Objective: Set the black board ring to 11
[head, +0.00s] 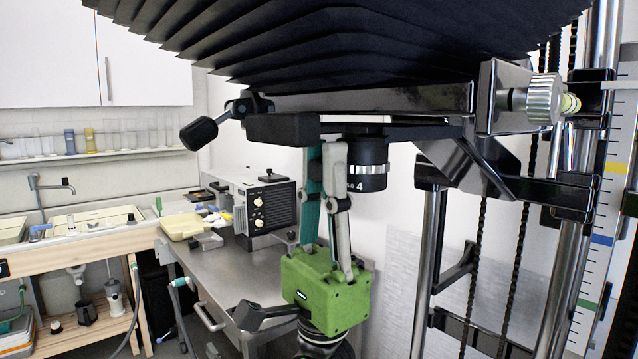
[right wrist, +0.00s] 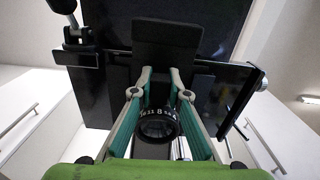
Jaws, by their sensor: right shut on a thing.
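The black lens (head: 367,165) with its numbered ring hangs below the enlarger's head in the head view. White figures and a light band show on it. In the right wrist view the ring (right wrist: 158,113) shows several figures, with 8 near the middle and what looks like 11 to its left. The index mark cannot be made out. My left gripper is out of view.
A black block (head: 284,129) sits just above the fingertips. Bellows (head: 330,40) hang overhead. A clamp lever (head: 199,133) juts left; a metal knob (head: 544,98) and column posts stand right. A steel bench (head: 215,265) and a boxed unit (head: 265,207) lie behind.

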